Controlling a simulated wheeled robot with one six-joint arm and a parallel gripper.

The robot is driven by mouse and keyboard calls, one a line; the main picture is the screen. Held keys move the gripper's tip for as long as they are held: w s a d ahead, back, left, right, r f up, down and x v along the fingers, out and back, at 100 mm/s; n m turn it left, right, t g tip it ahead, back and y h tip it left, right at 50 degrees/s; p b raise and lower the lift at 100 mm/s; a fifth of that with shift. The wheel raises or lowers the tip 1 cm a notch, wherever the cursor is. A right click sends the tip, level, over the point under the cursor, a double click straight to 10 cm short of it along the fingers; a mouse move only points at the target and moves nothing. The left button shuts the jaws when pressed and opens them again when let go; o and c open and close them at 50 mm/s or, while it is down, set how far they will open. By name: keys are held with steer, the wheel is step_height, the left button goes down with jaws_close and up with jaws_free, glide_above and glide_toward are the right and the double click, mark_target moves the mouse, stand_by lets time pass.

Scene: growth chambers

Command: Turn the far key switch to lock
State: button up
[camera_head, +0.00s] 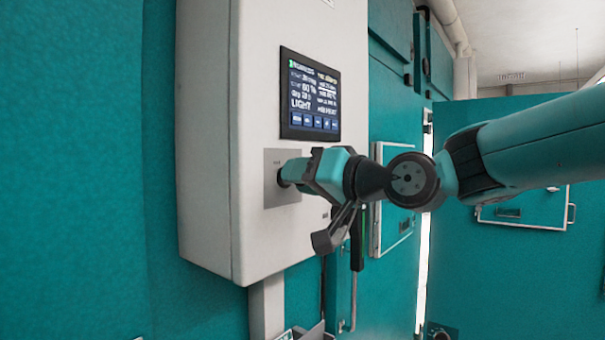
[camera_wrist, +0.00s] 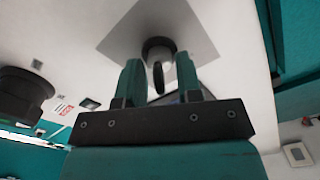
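The key switch shows in the wrist view as a dark round collar (camera_wrist: 158,47) with a thin upright key (camera_wrist: 158,78) standing out from it. It sits on a square grey plate (camera_wrist: 118,38), which also shows in the head view (camera_head: 271,193) below the screen of the white control box. My gripper (camera_wrist: 159,75) points at the plate, with one finger on each side of the key. A gap shows between the key and each finger, so it is open. In the head view my gripper (camera_head: 290,174) is close to the plate and hides most of the switch.
The white control box (camera_head: 210,130) carries a lit screen (camera_head: 310,95) just above my gripper. Teal chamber walls and doors (camera_head: 535,250) stand to the right and behind. A dark round object (camera_wrist: 25,92) shows at left in the wrist view; I cannot tell what it is.

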steer(key=c, duration=0.6)
steer(key=shift+f+n+b, duration=0.15)
steer(key=shift+n+b, duration=0.15)
steer(key=shift+b, duration=0.5)
steer(key=shift+f+n+b, duration=0.1)
steer(key=shift+n+b, duration=0.5)
steer(key=shift+b, duration=0.5)
steer(key=n+b, duration=0.2)
steer(key=b, duration=0.2)
steer(key=shift+s+n, duration=0.1)
steer(key=shift+n, duration=0.2)
steer(key=n+b, duration=0.4)
steer(key=b, duration=0.1)
steer(key=shift+a+r+n+b, duration=0.1)
steer(key=shift+r+n+b, duration=0.1)
steer(key=shift+n+b, duration=1.35)
steer(key=shift+n, duration=0.35)
steer(key=shift+r, duration=0.1)
